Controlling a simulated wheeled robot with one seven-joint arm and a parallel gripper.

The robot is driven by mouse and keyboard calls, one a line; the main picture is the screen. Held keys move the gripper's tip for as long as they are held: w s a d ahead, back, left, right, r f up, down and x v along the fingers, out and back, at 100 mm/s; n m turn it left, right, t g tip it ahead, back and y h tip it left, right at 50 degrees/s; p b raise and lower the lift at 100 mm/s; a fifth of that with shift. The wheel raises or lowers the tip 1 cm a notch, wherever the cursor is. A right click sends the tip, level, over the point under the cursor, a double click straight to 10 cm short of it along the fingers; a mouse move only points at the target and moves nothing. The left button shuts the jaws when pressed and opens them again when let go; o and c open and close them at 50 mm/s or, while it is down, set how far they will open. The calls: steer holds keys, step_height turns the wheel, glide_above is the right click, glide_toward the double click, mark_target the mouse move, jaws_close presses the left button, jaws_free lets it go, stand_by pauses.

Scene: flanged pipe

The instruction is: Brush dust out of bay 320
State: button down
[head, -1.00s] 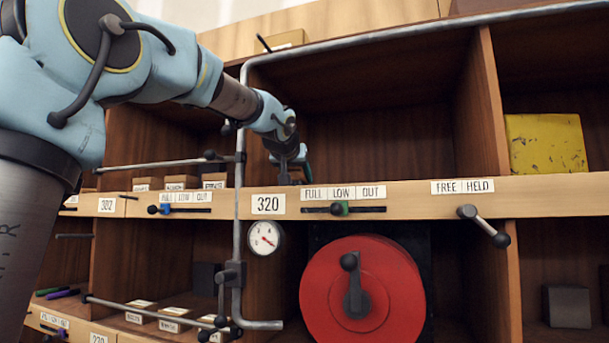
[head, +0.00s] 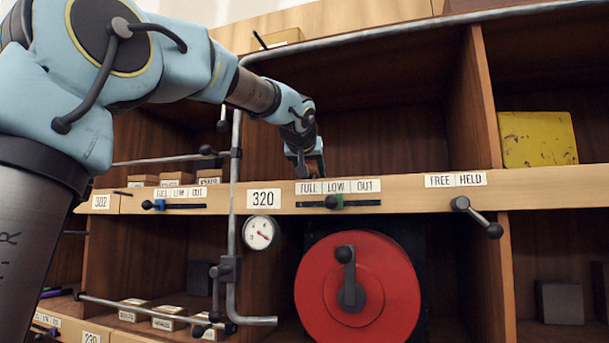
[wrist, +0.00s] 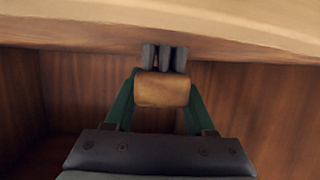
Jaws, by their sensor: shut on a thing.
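The label 320 (head: 263,199) is on the front board below the open upper bay (head: 385,140). My gripper (head: 310,168) reaches into the left part of that bay, just above the board. In the wrist view my gripper (wrist: 162,92) has its green fingers shut on the sides of a brush (wrist: 162,88) with a brown wooden body and dark grey bristle tufts. The tufts point toward the pale board edge; I cannot tell whether they touch anything. The bay floor is hidden in the head view, and I can make out no dust.
A grey pipe (head: 234,180) runs up the bay's left side and along its top. A slider (head: 333,202) and a lever (head: 475,215) sit on the front board. A red reel (head: 390,290) fills the bay below. A yellow block (head: 538,138) stands in the right bay.

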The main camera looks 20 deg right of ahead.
steer(key=shift+s+d+r+b, duration=0.1)
steer(key=shift+s+d+b, duration=0.55)
steer(key=shift+s+d, duration=1.3)
steer(key=shift+s+d+b, duration=0.4)
steer(key=shift+s+d, duration=0.65)
steer(key=shift+d, duration=0.25)
steer(key=shift+w+a+f, duration=0.15)
steer(key=shift+w+a, duration=0.5)
steer(key=shift+a, duration=0.05)
steer(key=shift+w+a+f, duration=0.15)
steer(key=shift+w+a, duration=0.45)
steer(key=shift+a, duration=0.1)
steer(key=shift+w+a+r+p, duration=0.2)
steer(key=shift+w+a+p, duration=0.4)
steer(key=shift+w+a, duration=3.05)
steer(key=shift+s+d+f+b, duration=0.2)
steer(key=shift+s+d+b, duration=0.45)
steer(key=shift+s+d, duration=1.2)
steer(key=shift+s+d+r+b, duration=0.15)
steer(key=shift+s+d+b, duration=0.1)
steer(key=shift+s+d, duration=0.75)
steer(key=shift+s+d+r+b, duration=0.15)
steer(key=shift+s+d+b, duration=0.05)
steer(key=shift+s+d, duration=0.8)
steer(key=shift+s+d+f+b, duration=0.1)
steer(key=shift+s+d+b, duration=0.2)
steer(key=shift+s+d, duration=0.85)
steer(key=shift+w+a, duration=2.55)
steer(key=shift+a, duration=0.05)
